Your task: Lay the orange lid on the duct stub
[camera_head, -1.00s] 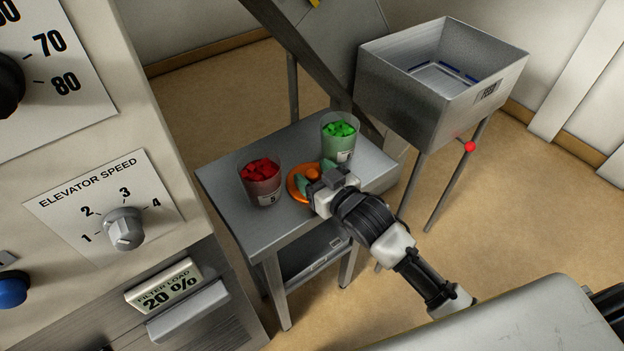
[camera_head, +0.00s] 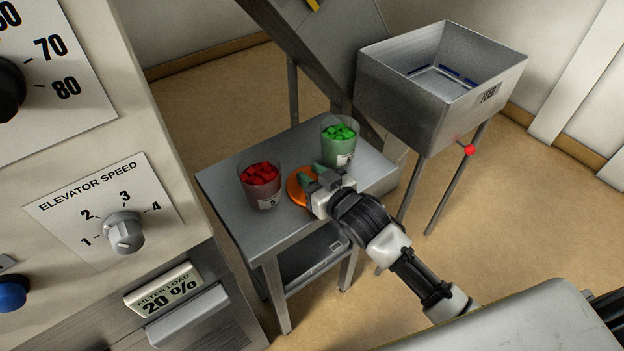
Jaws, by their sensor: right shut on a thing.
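The orange lid (camera_head: 295,190) is a round disc at the top of the small grey table, between two clear cups. My right gripper (camera_head: 308,178) is over the lid and shut on it; its fingers and wrist hide the lid's middle and right side. I cannot tell whether the lid still touches the tabletop. I cannot make out a duct stub in this view. My left gripper is not in view.
A cup of red pieces (camera_head: 262,186) stands close left of the lid, and a cup of green pieces (camera_head: 340,142) close behind. The grey table (camera_head: 240,222) is bare at its front left. A metal bin (camera_head: 425,112) stands right; a control panel (camera_head: 75,180) fills the left.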

